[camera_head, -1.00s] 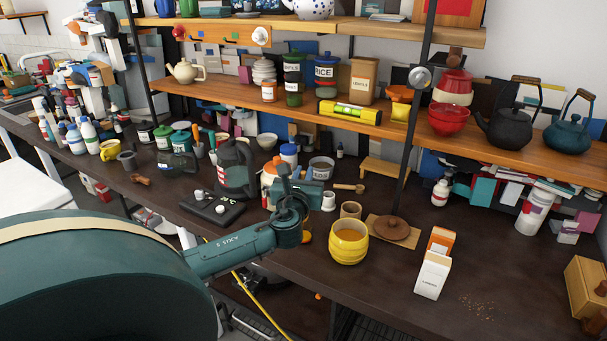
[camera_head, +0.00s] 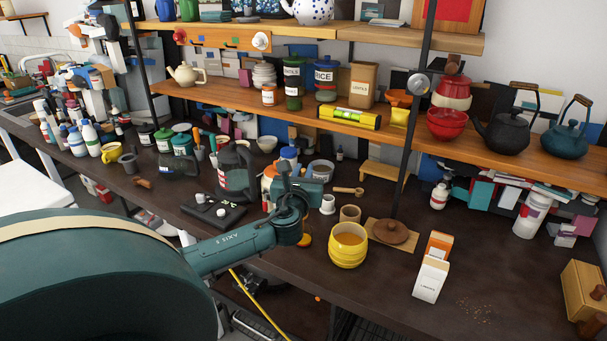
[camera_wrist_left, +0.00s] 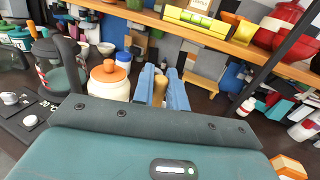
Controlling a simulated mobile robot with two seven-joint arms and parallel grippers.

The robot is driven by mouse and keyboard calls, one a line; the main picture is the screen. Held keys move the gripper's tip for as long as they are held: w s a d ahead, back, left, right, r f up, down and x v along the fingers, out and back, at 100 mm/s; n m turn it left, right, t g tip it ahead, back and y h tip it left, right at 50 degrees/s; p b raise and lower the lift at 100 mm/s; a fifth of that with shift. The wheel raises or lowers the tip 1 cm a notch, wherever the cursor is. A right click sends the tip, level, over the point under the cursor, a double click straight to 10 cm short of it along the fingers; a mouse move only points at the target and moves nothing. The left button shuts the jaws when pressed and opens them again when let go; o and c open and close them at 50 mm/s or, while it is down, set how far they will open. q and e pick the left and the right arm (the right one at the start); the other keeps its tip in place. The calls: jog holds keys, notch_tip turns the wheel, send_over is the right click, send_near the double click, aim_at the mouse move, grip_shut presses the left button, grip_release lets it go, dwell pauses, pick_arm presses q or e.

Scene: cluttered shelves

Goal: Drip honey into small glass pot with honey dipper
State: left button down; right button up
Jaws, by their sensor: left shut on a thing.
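My left gripper (camera_wrist_left: 162,92) has its blue fingers closed around a slim wooden piece (camera_wrist_left: 159,90), which looks like part of the honey dipper. The yellow ribbed pot (camera_head: 347,258), with amber honey inside, stands open near the table's front edge. My right gripper is not in view.
A brown lid (camera_head: 390,232) lies on a board right of the yellow pot, with a wooden cup (camera_head: 350,214) behind. White and orange cartons (camera_head: 431,277) stand further right. A jar with an orange lid (camera_wrist_left: 109,82) is close left of the fingers. The front right table is mostly clear.

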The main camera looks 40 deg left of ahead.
pick_arm(q)
jog(key=shift+r, duration=0.5)
jog(key=shift+d, duration=0.15)
jog(key=w+d, duration=0.4)
jog(key=d, duration=0.7)
jog(key=shift+d, duration=0.4)
dwell(5.8)
